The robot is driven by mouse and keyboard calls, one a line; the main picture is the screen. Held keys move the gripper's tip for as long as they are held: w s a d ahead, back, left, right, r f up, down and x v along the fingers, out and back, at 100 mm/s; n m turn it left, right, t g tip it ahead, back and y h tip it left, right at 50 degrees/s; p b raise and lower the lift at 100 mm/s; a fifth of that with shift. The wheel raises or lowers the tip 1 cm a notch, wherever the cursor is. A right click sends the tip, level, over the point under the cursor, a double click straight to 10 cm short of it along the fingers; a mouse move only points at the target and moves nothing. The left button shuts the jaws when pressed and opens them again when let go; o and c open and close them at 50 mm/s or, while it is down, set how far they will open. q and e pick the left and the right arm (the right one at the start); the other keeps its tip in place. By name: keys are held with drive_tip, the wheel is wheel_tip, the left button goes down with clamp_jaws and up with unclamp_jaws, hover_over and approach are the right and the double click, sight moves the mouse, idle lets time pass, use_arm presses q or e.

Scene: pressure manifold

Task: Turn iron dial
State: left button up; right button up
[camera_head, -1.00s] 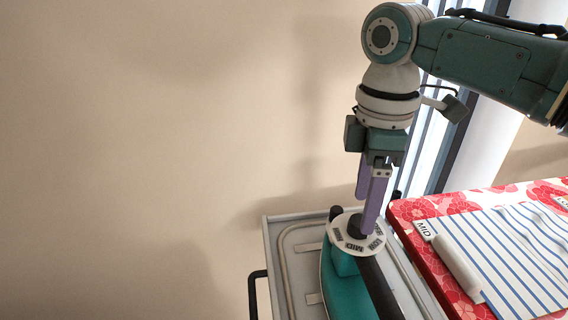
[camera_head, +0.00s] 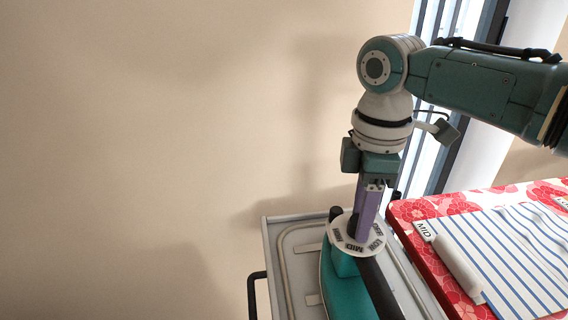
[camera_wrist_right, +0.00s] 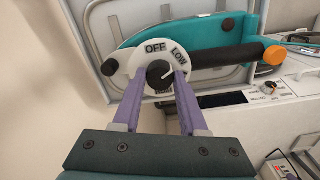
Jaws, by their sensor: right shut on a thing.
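The teal iron (camera_head: 338,285) rests on a grey metal tray. The black dial knob (camera_wrist_right: 159,74) stands at the plate's centre, with a pale mark pointing roughly toward LOW. My right gripper (camera_head: 359,234) comes down from above, its purple fingers shut on the knob from both sides, as the wrist view (camera_wrist_right: 162,79) shows. The fingers partly hide the plate. My left gripper is out of view.
The grey tray (camera_head: 273,263) has a raised rim and a black handle (camera_head: 259,291) on its left. To the right is a red floral board (camera_head: 411,210) with a striped cloth (camera_head: 510,255) labelled MID. A beige wall fills the left.

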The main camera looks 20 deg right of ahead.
clamp_jaws()
drive_tip(key=shift+r, duration=0.1)
drive_tip(key=shift+r+m+p, duration=0.1)
drive_tip(key=shift+m+p, duration=0.8)
drive_tip(key=shift+p, duration=0.05)
drive_tip(key=m+p, duration=0.1)
drive_tip(key=m, duration=0.1)
drive_tip(key=shift+m+p, duration=0.3)
drive_tip(key=shift+p, duration=0.1)
drive_tip(key=m+p, duration=0.1)
drive_tip(key=m, duration=0.3)
drive_tip(key=shift+p, duration=0.4)
drive_tip(key=shift+m+p, duration=0.35)
drive_tip(key=shift+m, duration=1.15)
drive_tip(key=shift+f+m, duration=0.2)
drive_tip(key=shift+m, duration=0.1)
